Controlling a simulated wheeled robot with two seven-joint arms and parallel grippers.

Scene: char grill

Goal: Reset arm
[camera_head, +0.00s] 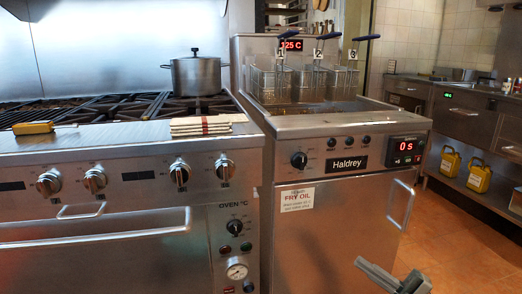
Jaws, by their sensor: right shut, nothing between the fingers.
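My right gripper (404,281) shows at the bottom right edge of the head view, low in front of the fryer's lower door. It is shut and empty, with only its end in view. It is apart from the fryer (330,230) as far as I can see, though the exact gap is hard to tell. My left gripper is not in view.
A stove (90,205) with a steel pot (196,75), folded cloth (201,125) and yellow device (33,127) stands left. The fryer has several baskets (270,82) and a door handle (401,205). Yellow jugs (479,176) sit on a right shelf. Orange floor (450,240) is open at right.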

